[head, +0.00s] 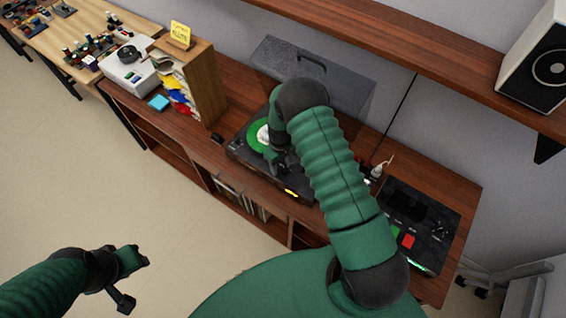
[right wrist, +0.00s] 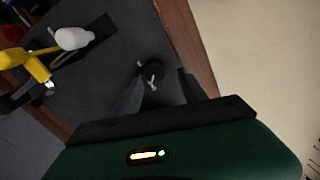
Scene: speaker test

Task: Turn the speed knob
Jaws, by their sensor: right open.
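A black turntable (head: 240,148) with a green record (head: 256,136) stands on the wooden cabinet, its grey lid raised behind. My right arm reaches across it and hides much of its right side. My right gripper (head: 280,160) is low over the deck. In the right wrist view my right gripper (right wrist: 160,78) is open and empty, its two dark fingers apart. A small round dark knob (right wrist: 151,70) with a pale mark shows between the fingertips, nearer the left finger; contact cannot be told. My left gripper (head: 136,280) is open and empty above the floor.
A dark box with green and red buttons (head: 408,241) sits right of the turntable. A wooden record rack (head: 203,85) stands at left. A shelf (head: 400,45) with a speaker (head: 548,65) overhangs behind. A yellow part (right wrist: 22,58) and a white part (right wrist: 73,38) show in the wrist view.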

